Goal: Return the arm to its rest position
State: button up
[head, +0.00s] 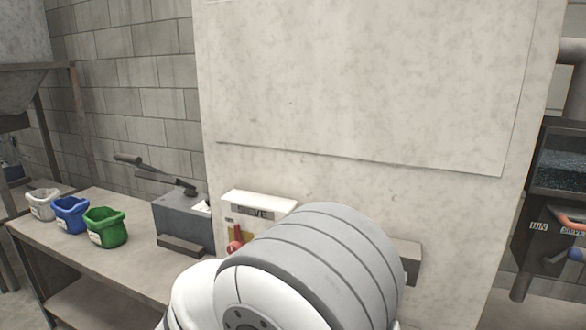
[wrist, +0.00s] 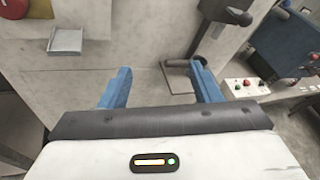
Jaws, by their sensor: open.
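My gripper (wrist: 160,80) shows in the wrist view with its two blue fingers spread apart. Nothing is between the fingers, and the pale wall and floor area shows beyond them. In the head view my white and grey arm fills the lower middle, in front of the pale cabinet (head: 365,95). My gripper's fingers are hidden in the head view.
A bench (head: 130,258) at the left holds a white bucket (head: 41,204), a blue bucket (head: 70,214), a green bucket (head: 105,228) and a grey lever device (head: 182,220). A box marked SIEVE (head: 257,207) is on the cabinet beside my arm. A button panel (wrist: 246,87) is at right.

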jog(key=s+d+m+g+y, duration=0.1)
jog(key=s+d+m+g, duration=0.1)
jog(key=d+m+g, duration=0.35)
jog(key=s+d+m+g, duration=0.25)
jog(key=d+m, duration=0.35)
jog(key=d, duration=0.4)
jog(key=s+d+r+m+y, duration=0.1)
jog(key=s+d+m+y, duration=0.2)
jog(key=m, duration=0.7)
jog(key=s+d+r+m+y, duration=0.1)
jog(key=s+d+m+y, duration=0.1)
jog(key=s+m+y, duration=0.4)
jog(key=m, duration=0.4)
jog(key=shift+s+d, duration=0.35)
jog(key=shift+d, duration=0.05)
